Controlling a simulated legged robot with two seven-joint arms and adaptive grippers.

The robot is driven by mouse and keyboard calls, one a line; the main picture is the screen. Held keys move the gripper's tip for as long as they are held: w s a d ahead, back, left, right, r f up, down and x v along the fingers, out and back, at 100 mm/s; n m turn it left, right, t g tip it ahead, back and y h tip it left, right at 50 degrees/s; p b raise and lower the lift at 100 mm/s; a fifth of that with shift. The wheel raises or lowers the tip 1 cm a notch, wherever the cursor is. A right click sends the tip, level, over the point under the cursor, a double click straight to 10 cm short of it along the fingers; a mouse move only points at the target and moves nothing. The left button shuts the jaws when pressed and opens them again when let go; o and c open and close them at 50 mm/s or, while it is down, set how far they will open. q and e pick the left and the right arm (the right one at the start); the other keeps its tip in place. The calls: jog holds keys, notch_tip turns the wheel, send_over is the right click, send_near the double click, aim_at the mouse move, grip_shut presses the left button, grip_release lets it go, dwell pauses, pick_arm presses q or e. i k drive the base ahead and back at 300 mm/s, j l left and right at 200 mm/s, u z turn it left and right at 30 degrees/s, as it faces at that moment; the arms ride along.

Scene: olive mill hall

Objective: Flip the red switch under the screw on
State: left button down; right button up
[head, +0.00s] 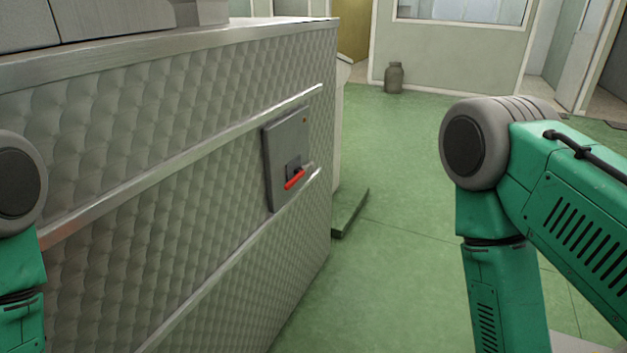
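A red switch (294,179) with a short lever handle sits on a grey switch plate (287,140). The plate is fixed to the side of a large quilted-metal machine (180,190), near its far right end. A small orange mark shows near the plate's top right corner. The lever points down and to the left. Nothing touches the switch. Only links of my two green arms show, at the left edge and on the right; both grippers are out of the picture. No screw can be made out in this view.
A low dark slab (350,212) lies on the floor past the machine's corner. Green floor (390,270) is clear right of the machine. A grey milk can (394,78) stands by the far wall.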

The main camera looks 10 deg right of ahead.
aim_at(300, 174)
jog(key=z, duration=0.2)
jog(key=i+l+u, duration=0.15)
jog(key=u, duration=0.25)
jog(key=i+l+u, duration=0.1)
jog(key=u, duration=0.3)
jog(key=i+l+u, duration=0.15)
jog(key=l, duration=0.3)
jog(key=i+l+u, duration=0.1)
jog(key=l, duration=0.35)
jog(key=i+l+u, duration=0.15)
jog(key=l, duration=0.35)
jog(key=i+l+u, duration=0.1)
jog(key=l, duration=0.35)
jog(key=i+l+u, duration=0.15)
jog(key=l, duration=0.35)
jog(key=i+l, duration=0.1)
jog(key=l, duration=1.05)
jog(key=i, duration=0.05)
